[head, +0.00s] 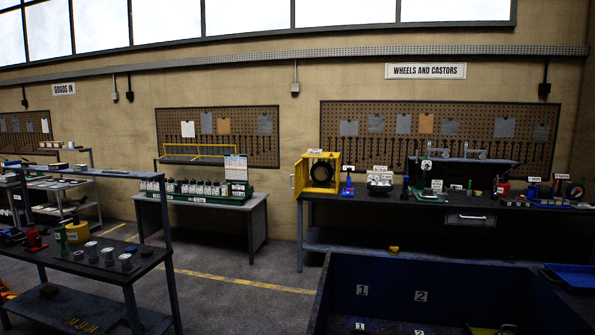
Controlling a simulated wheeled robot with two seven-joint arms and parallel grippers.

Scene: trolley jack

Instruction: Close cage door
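A yellow cage (336,186) stands at the left end of the long dark workbench on the right, with a dark round wheel or tyre (322,173) inside. Its front looks open. A yellow panel that looks like the door (300,174) stands out at the cage's left side, with a small pale handle (292,182) at its outer edge. The exact door angle is hard to tell at this distance. Neither of my grippers is in view.
The workbench (312,199) also carries a blue jack (348,187) and several tools. A large blue numbered bin (350,270) fills the lower right foreground. A dark table (75,262) stands at lower left. Grey floor (235,262) with a yellow line lies open between.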

